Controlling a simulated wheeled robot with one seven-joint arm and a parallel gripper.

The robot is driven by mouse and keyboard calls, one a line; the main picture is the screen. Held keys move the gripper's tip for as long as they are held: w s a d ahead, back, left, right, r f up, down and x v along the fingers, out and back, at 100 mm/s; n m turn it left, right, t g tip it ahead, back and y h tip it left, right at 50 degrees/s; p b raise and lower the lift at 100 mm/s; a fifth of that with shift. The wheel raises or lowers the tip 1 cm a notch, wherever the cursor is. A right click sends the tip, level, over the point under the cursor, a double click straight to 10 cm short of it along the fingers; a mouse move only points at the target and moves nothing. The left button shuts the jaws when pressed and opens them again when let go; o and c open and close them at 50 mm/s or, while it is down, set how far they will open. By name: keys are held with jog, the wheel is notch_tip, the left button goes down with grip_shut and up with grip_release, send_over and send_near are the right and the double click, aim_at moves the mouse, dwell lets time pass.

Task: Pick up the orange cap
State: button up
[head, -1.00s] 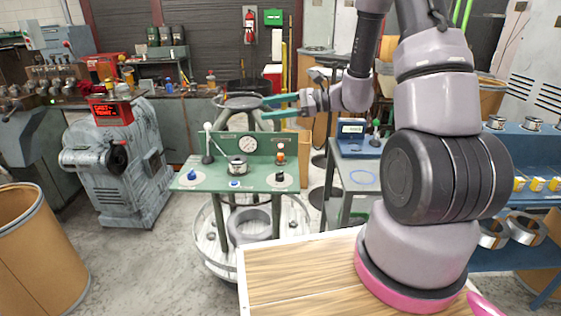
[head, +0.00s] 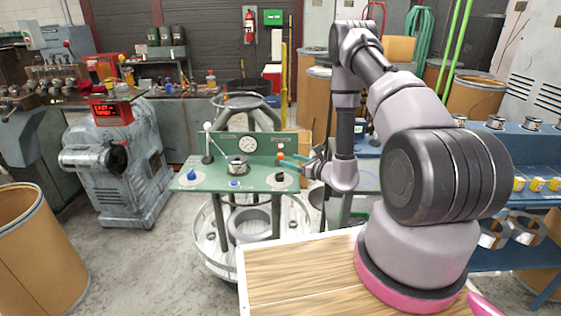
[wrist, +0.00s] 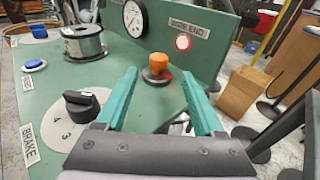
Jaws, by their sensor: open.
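The orange cap (wrist: 161,63) sits upright on a round dark base on the green panel, near the panel's right edge, in the wrist view. It shows small in the head view (head: 280,155), partly hidden by my gripper. My gripper (wrist: 159,76) is open and empty, with its two teal fingers pointing toward the cap. In the wrist view the cap appears just beyond and between the fingertips, apart from both. In the head view my gripper (head: 283,161) is at the right side of the green machine.
A black knob (wrist: 82,102) on a white dial stands left of my fingers. Behind it are a wire spool (wrist: 84,43) and a blue cap (wrist: 39,29).

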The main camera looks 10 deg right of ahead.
aim_at(283, 157)
jog(key=shift+r+x, duration=0.2)
jog(key=shift+x, duration=2.9)
jog(key=shift+a, duration=0.15)
grip_shut()
